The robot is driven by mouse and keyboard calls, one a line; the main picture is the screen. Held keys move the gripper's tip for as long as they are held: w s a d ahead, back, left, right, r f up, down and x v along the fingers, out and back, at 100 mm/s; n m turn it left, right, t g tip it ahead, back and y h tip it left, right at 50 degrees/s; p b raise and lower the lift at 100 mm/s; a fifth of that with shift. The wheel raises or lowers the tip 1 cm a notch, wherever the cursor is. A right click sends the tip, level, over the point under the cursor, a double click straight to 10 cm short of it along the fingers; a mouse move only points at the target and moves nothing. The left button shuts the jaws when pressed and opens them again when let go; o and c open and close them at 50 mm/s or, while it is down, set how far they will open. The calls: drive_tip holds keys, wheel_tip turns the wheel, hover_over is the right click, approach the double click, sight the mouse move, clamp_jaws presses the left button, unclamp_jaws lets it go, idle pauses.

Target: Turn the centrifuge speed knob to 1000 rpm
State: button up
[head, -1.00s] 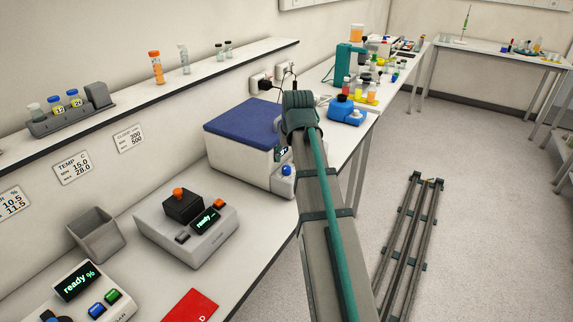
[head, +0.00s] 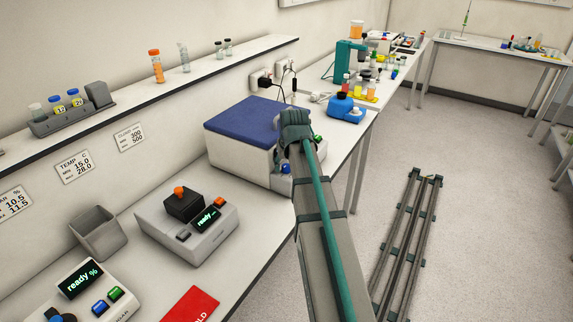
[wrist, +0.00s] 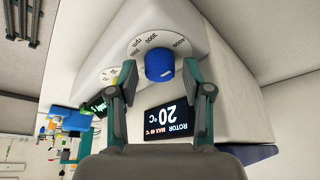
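The centrifuge (head: 238,158) is a white box with a dark blue lid (head: 255,115) on the bench. Its blue speed knob (wrist: 159,66) sits in a white dial printed with rpm numbers, seen turned over in the wrist view. The knob also shows partly beside my arm in the head view (head: 286,168). My gripper (wrist: 160,72) is open, with one fingertip on each side of the knob. I see gaps between the fingertips and the knob; I cannot tell the depth. The knob's pointer mark is not readable. In the head view my fingers are hidden.
A grey device with an orange-topped block (head: 185,203) stands nearer on the bench. A blue-and-white device (head: 345,108) stands behind my wrist.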

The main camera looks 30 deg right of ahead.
clamp_jaws()
